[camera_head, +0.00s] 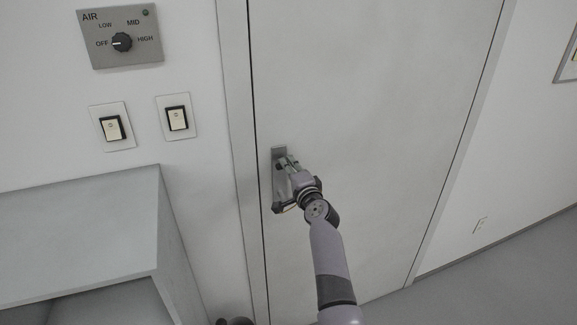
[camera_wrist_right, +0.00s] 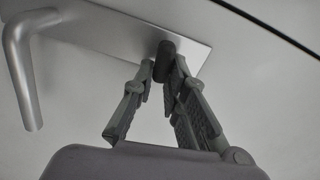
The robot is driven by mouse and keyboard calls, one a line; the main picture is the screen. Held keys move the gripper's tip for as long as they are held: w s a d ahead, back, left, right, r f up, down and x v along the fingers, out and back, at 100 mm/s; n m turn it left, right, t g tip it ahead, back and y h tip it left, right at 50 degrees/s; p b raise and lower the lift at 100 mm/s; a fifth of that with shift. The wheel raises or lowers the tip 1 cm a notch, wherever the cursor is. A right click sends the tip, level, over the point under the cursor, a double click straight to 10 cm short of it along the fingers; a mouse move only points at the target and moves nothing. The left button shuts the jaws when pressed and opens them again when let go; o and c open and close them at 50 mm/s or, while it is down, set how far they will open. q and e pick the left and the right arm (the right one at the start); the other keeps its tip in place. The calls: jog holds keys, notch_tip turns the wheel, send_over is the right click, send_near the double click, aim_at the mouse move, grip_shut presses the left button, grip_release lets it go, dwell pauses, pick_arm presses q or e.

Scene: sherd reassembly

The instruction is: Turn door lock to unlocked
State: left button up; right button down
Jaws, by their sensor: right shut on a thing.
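The white door (camera_head: 380,110) is closed in its frame. A metal lock plate (camera_head: 279,152) is on its left side, partly hidden by my right gripper (camera_head: 287,164). In the right wrist view the plate (camera_wrist_right: 110,28) carries a dark lock knob (camera_wrist_right: 164,58) and a silver lever handle (camera_wrist_right: 20,75). My right gripper (camera_wrist_right: 162,80) also shows there, with its fingertips closed around the knob. The lever is apart from the fingers. The lock's markings and the exact angle of the knob cannot be read. My left gripper is not in view.
A grey panel with an AIR dial (camera_head: 121,41) is on the wall at the upper left. Two light switches (camera_head: 112,127) (camera_head: 177,118) are below it. A grey cabinet (camera_head: 80,225) stands at the lower left. Floor (camera_head: 500,270) is clear at the lower right.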

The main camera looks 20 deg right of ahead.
jog(key=shift+f+m, duration=0.15)
jog(key=shift+m, duration=0.45)
jog(key=c, duration=1.6)
grip_release()
